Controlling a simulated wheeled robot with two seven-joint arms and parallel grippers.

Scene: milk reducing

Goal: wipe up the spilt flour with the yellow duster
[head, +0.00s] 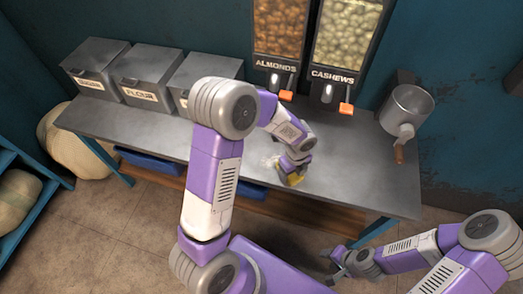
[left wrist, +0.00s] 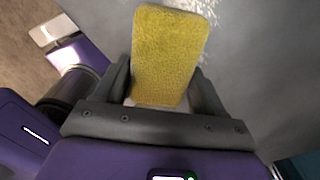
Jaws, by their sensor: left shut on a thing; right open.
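The yellow duster (left wrist: 167,50) is gripped between the two fingers of my left gripper (left wrist: 162,95), seen in the left wrist view. In the head view my left gripper (head: 290,172) is over the grey table, with a small part of the yellow duster (head: 294,180) showing at the table surface. Spilt flour shows as white specks (left wrist: 208,15) on the grey table beside the duster, and as a faint pale patch (head: 268,161) in the head view. My right gripper (head: 340,265) is open and empty, low in front of the table's right part.
The grey table (head: 350,180) carries several grey bins at the left, including one labelled FLOUR (head: 141,95). Almond (head: 277,40) and cashew (head: 345,45) dispensers hang behind.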

